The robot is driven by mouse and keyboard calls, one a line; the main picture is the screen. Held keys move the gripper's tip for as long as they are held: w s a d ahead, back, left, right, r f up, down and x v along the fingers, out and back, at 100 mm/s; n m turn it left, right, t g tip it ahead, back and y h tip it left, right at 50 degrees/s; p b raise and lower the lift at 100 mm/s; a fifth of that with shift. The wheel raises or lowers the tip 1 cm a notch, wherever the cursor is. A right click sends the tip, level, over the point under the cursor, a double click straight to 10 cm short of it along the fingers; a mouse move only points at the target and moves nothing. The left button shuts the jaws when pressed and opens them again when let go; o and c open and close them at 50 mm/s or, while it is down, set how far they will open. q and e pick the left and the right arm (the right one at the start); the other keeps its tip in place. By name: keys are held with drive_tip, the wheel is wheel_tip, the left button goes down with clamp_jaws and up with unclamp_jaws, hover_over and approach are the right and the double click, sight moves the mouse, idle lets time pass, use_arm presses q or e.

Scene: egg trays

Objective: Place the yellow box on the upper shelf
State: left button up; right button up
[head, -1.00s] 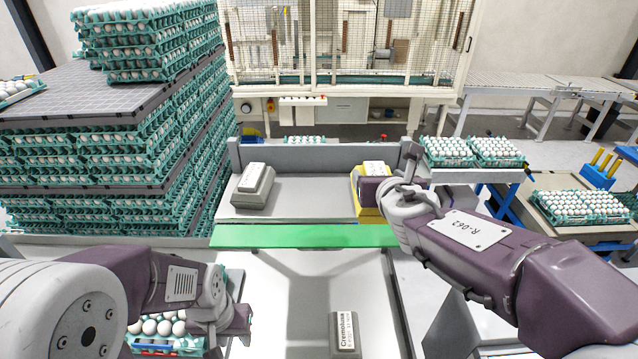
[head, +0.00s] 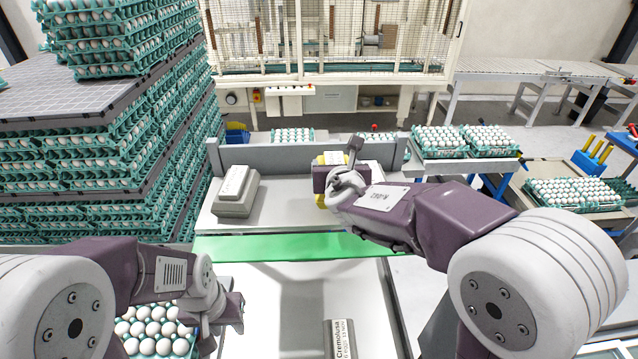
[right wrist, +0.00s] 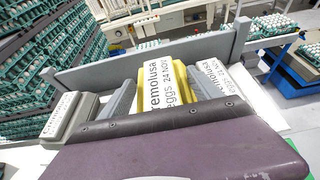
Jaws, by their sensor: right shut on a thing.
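The yellow box (head: 331,158), with a white label on top, is over the pale upper shelf (head: 275,215). My right gripper (right wrist: 165,90) is shut on it; in the right wrist view the box's label (right wrist: 165,84) shows between two grey fingers. The gripper hides most of the box in the head view. I cannot tell whether the box touches the shelf.
A grey box with a white label (head: 235,195) stands at the shelf's left end. A green strip (head: 285,247) runs along the shelf front. Another labelled box (head: 341,340) is on the lower white surface (head: 290,295). Stacked egg trays (head: 110,150) rise at the left.

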drive_tip(key=w+a, duration=0.1)
drive_tip(key=a+f, duration=0.1)
drive_tip(key=w+a+f, duration=0.1)
drive_tip(key=shift+w+a+f+p, duration=0.15)
drive_tip(key=shift+w+a+p, duration=0.15)
drive_tip(key=shift+p, duration=0.1)
wheel_tip(320, 180, down, 4)
drive_tip(key=shift+s+d+r, duration=0.1)
drive_tip(key=shift+d+r, duration=0.05)
drive_tip(key=shift+f, duration=0.25)
drive_tip(key=o, duration=2)
drive_tip(key=shift+s, duration=0.15)
drive_tip(key=b+v, duration=0.1)
drive_tip(key=v, duration=1)
drive_tip(key=shift+s+r, duration=0.15)
drive_tip(key=shift+s, duration=0.15)
